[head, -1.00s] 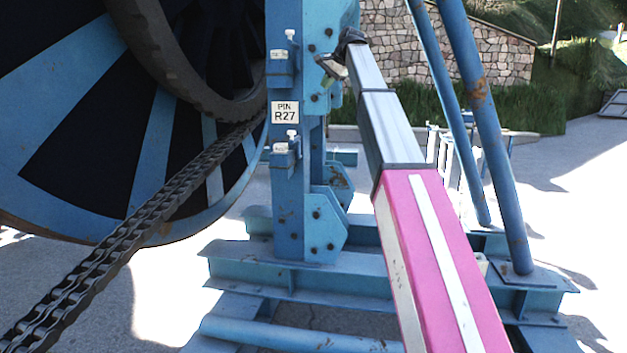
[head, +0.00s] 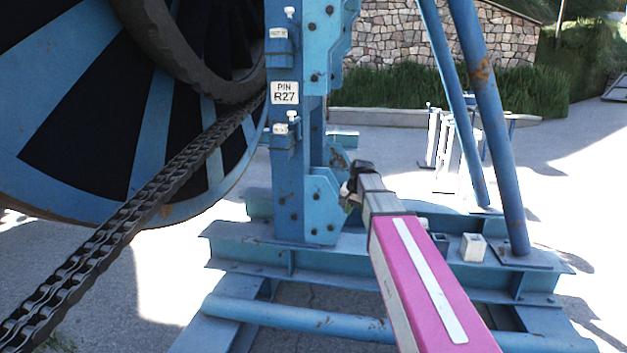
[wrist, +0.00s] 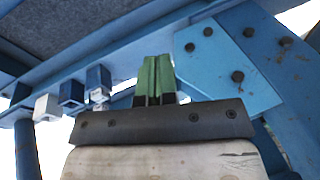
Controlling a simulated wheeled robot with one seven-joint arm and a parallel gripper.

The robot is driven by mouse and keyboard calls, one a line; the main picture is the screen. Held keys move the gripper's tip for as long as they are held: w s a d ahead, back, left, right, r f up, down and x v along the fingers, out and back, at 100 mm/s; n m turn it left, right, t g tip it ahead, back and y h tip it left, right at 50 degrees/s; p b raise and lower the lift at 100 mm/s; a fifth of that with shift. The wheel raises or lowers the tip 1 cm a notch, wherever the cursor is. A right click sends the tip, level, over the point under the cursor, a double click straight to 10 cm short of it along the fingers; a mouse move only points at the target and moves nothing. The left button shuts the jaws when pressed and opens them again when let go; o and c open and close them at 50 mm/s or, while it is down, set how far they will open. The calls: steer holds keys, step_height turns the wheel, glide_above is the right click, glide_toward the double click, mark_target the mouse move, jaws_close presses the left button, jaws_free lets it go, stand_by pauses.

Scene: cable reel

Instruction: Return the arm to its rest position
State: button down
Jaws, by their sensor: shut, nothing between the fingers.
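My arm shows in the head view as a pink and grey telescoping boom, drawn in short. My gripper (head: 352,186) is at its far end, small and dark, low beside the foot of the blue post (head: 288,190). In the wrist view my gripper (wrist: 154,80) shows two green fingers side by side, shut with nothing between them. A blue bolted plate (wrist: 225,65) fills the right of that view, close behind the fingers. I cannot tell the exact gap between them.
A blue reel (head: 60,190) with a chain (head: 130,215) stands at left. The post bears a sign, PIN R27 (head: 285,93). Blue base beams (head: 330,262) lie under my arm. Slanted blue struts (head: 490,130) rise at right. Open pavement (head: 570,180) lies beyond.

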steer(key=s+d+f+n+g+h, duration=0.1)
steer(key=s+d+f+n, duration=0.1)
steer(key=s+f, duration=1)
steer(key=s+d+f+n+g+h, duration=0.1)
steer(key=s+d+f+n, duration=0.1)
steer(key=s+f, duration=0.9)
steer(key=s+d, duration=0.1)
steer(key=s, duration=0.1)
steer(key=shift+s+d+f+g, duration=0.3)
steer(key=shift+s+d+f, duration=0.05)
steer(key=shift+d+f, duration=0.05)
